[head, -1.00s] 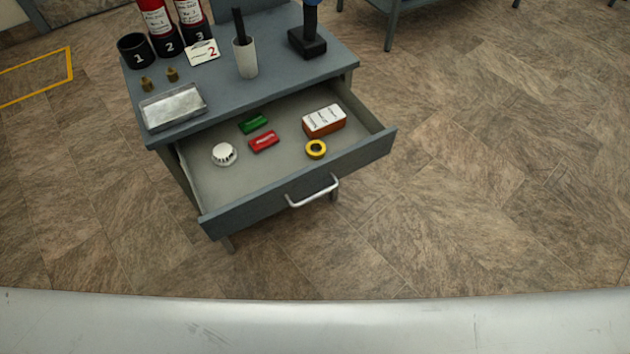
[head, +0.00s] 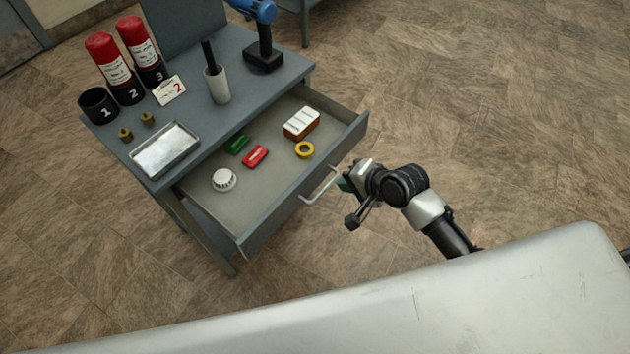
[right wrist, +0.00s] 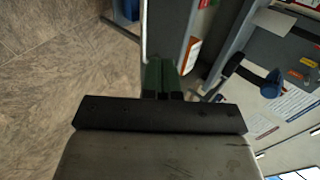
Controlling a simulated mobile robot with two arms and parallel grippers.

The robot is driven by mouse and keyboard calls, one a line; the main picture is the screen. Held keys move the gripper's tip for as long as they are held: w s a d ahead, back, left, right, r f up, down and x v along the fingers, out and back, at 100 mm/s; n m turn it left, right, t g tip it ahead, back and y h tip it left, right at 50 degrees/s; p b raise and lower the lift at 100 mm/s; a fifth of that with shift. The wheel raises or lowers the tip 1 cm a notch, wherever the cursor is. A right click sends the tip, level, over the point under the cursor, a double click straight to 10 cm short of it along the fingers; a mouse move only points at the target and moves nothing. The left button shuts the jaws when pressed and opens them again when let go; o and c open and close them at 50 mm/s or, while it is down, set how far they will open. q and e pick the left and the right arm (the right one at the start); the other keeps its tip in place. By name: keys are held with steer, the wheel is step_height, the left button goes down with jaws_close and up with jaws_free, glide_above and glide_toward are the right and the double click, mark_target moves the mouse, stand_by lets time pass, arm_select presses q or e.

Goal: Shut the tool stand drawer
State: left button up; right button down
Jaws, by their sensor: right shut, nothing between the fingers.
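The tool stand drawer (head: 240,205) is open, pulled well out of the grey tool stand (head: 209,107). Its silver bar handle (head: 321,190) is on the drawer front. My right gripper (head: 345,183) is in front of the drawer, close to the handle's right end; I cannot tell whether they touch. In the right wrist view the green fingers (right wrist: 161,78) are together and empty, pointing toward the drawer front (right wrist: 164,28). The handle (right wrist: 143,35) shows there as a thin bar just beyond the fingers. My left gripper is not in view.
The drawer holds a white round part (head: 224,180), a green block (head: 237,144), a red block (head: 255,156), a yellow ring (head: 304,149) and an orange-white box (head: 301,123). A metal tray (head: 165,150) and red cylinders (head: 107,60) stand on top. Floor around is clear.

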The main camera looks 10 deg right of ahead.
mark_target(315, 180)
steer(key=x, duration=0.8)
steer(key=shift+w+d+f+b, duration=0.15)
steer(key=shift+w+b, duration=0.05)
steer(key=shift+b, duration=0.15)
steer(key=shift+w+a+f, duration=0.3)
steer(key=shift+w+f, duration=0.1)
steer(key=shift+f, duration=0.1)
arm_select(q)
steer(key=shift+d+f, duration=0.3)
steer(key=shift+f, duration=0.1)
